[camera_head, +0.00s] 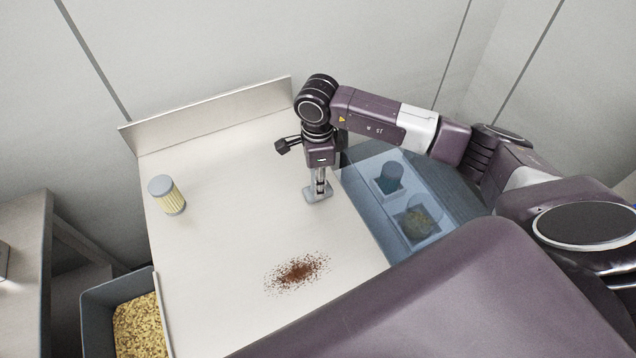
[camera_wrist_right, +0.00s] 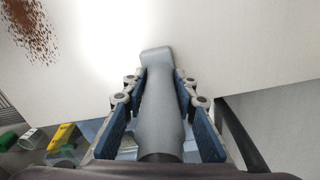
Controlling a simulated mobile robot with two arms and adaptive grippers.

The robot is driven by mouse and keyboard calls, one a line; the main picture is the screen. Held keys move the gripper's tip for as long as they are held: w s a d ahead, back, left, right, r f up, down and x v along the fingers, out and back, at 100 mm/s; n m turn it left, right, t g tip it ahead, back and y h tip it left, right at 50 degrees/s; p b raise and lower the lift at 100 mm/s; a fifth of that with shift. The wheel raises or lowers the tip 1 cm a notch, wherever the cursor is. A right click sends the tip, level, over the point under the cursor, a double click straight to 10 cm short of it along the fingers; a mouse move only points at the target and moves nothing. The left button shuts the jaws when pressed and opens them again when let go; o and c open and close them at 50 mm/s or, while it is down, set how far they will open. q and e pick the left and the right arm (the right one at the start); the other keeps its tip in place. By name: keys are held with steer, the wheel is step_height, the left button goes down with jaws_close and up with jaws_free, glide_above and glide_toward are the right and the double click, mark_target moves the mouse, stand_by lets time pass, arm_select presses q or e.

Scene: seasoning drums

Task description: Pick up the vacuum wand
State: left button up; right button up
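The vacuum wand (camera_head: 318,193) is a grey tube with a flat nozzle at its lower end. It stands roughly upright over the pale table, near the right edge. I cannot tell whether its nozzle touches the surface. My right gripper (camera_head: 319,172) points down around it from above. In the right wrist view the wand (camera_wrist_right: 160,110) runs between the blue pads of my right gripper (camera_wrist_right: 161,78), which close against its sides at their far ends. My left gripper is out of view.
Reddish-brown powder (camera_head: 298,271) is spilled on the table (camera_head: 225,215). A yellow shaker with a grey lid (camera_head: 167,195) stands at the left. A grey bin (camera_head: 95,292) of yellow pieces is front left. A translucent blue case (camera_head: 366,203) with two containers adjoins the right edge. A raised panel closes the back.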

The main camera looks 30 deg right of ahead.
jaws_close()
steer(key=shift+r, duration=0.1)
